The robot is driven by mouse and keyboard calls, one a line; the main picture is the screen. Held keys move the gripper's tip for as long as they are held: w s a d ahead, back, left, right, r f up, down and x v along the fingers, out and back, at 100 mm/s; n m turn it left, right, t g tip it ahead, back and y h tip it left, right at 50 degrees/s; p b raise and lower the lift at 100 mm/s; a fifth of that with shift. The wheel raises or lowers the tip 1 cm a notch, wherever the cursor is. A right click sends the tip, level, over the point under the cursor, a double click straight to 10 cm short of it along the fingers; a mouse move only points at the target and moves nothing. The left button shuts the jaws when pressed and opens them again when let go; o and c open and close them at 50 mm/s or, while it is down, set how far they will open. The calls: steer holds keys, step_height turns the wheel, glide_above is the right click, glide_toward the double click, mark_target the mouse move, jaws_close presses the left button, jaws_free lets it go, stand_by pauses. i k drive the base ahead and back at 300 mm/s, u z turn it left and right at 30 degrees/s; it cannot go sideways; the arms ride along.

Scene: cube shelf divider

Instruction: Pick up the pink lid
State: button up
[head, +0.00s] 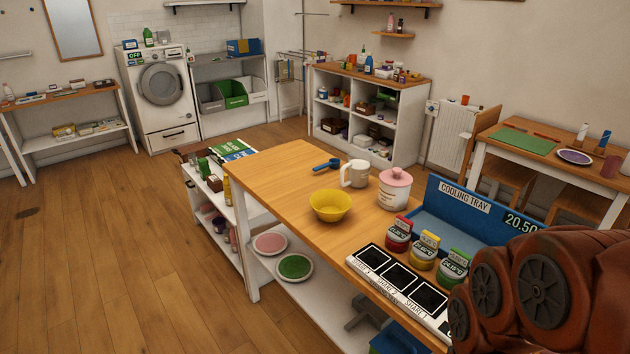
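The pink lid (396,176) has a small knob on top and sits on a white canister (393,194). The canister stands on the wooden table (285,185), just left of the blue cooling tray. A red-brown part of my arm fills the lower right corner. My gripper is not visible, so its state and its distance from the lid do not show.
A white mug (355,173), a yellow bowl (330,206) and a blue scoop (327,164) stand near the canister. Several labelled jars (424,250) and a panel of dark squares (400,284) lie in front. The blue cooling tray (470,208) is close on the right. Open floor lies left.

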mark_target(396, 177)
steer(key=u, duration=0.8)
steer(key=i, duration=1)
